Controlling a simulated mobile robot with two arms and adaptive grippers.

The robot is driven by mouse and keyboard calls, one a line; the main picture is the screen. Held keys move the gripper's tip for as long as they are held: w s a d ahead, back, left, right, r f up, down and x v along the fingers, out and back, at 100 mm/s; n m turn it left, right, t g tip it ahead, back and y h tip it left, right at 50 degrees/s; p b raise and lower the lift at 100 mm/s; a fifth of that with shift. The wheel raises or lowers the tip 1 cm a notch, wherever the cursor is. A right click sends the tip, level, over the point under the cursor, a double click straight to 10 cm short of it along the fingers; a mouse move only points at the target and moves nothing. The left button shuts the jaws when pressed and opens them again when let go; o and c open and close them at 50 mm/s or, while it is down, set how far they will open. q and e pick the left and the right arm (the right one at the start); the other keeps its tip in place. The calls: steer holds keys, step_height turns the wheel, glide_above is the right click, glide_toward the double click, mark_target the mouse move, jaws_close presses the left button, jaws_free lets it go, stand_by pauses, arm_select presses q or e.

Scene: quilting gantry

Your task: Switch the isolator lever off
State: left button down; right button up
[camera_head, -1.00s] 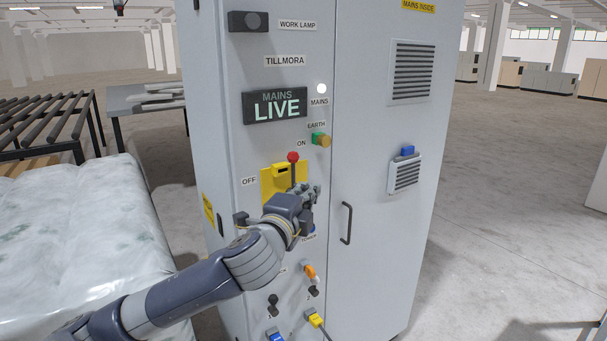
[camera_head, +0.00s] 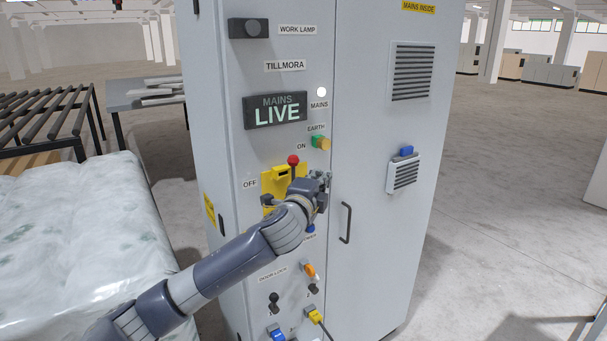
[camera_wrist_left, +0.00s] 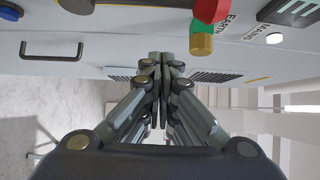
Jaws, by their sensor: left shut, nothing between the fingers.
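The isolator lever (camera_head: 293,161) has a red knob and stands up on a yellow plate (camera_head: 272,182) on the grey cabinet front, between the OFF and ON labels and nearer ON. In the left wrist view its red knob (camera_wrist_left: 211,10) shows at the top edge. My left gripper (camera_head: 324,180) is shut and empty, just right of the lever and the yellow plate. Its closed fingers (camera_wrist_left: 160,62) point along the cabinet face. The forearm covers the lower part of the plate. The mains display (camera_head: 275,109) reads LIVE. My right gripper is not seen.
A green and brass earth fitting (camera_head: 321,142) sits right above my gripper. A door handle (camera_head: 346,223) is to its right. Switches and a yellow plug (camera_head: 315,317) are lower down. A wrapped white bale (camera_head: 80,240) stands left. Open floor lies to the right.

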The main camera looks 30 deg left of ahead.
arm_select(q)
steer(key=s+a, duration=0.1)
steer(key=s+a+p, duration=0.1)
steer(key=a, duration=0.1)
steer(key=shift+s+a, duration=0.15)
steer(key=shift+s, duration=0.1)
steer(key=shift+w, duration=0.1)
steer(key=shift+f, duration=0.1)
